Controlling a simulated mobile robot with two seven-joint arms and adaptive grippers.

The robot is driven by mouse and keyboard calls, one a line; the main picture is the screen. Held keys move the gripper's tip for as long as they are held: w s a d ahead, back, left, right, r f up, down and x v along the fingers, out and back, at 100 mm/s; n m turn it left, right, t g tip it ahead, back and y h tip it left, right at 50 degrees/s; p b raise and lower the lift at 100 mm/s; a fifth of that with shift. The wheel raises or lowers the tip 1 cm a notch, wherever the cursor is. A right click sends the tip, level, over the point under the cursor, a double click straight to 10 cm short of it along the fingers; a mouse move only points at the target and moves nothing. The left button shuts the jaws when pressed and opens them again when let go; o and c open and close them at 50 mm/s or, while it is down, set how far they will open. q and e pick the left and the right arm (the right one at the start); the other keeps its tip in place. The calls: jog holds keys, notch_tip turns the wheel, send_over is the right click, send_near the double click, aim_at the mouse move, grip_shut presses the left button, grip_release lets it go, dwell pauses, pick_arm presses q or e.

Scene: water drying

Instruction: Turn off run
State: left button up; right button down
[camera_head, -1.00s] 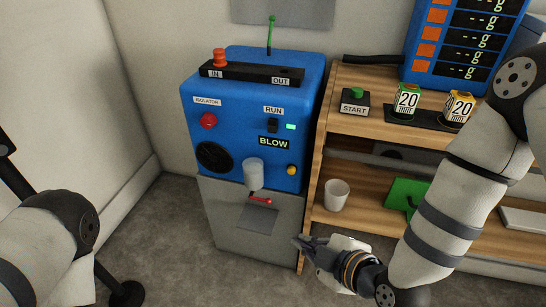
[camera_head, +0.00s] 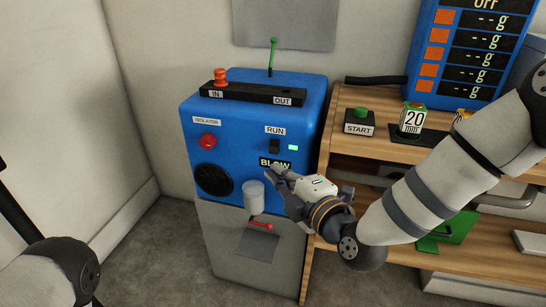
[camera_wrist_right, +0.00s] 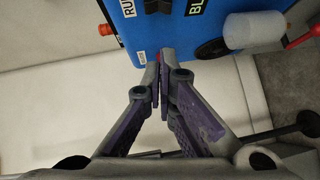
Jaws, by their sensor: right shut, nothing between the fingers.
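The blue machine (camera_head: 232,133) stands against the wall, left of the wooden shelf. Its black RUN switch (camera_head: 274,146) sits under the RUN label, beside a lit green indicator (camera_head: 293,147) and above the BLOW display (camera_head: 275,163). In the right wrist view the dark switch (camera_wrist_right: 158,5) is at the top edge, partly cut off. My right gripper (camera_head: 272,172) is shut and empty, in front of the machine's face, just below the display. It also shows in the right wrist view (camera_wrist_right: 163,72). Whether it touches the machine I cannot tell. My left gripper is out of view.
A red isolator knob (camera_head: 207,141), a white cylinder (camera_head: 253,197) and a red lever (camera_head: 260,225) are on the machine's front. Grey floor is free at left.

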aim_at(274, 146)
jog(key=w+f+b, duration=0.1)
jog(key=w, duration=0.7)
jog(key=shift+a+f, duration=0.15)
jog(key=shift+a, duration=0.3)
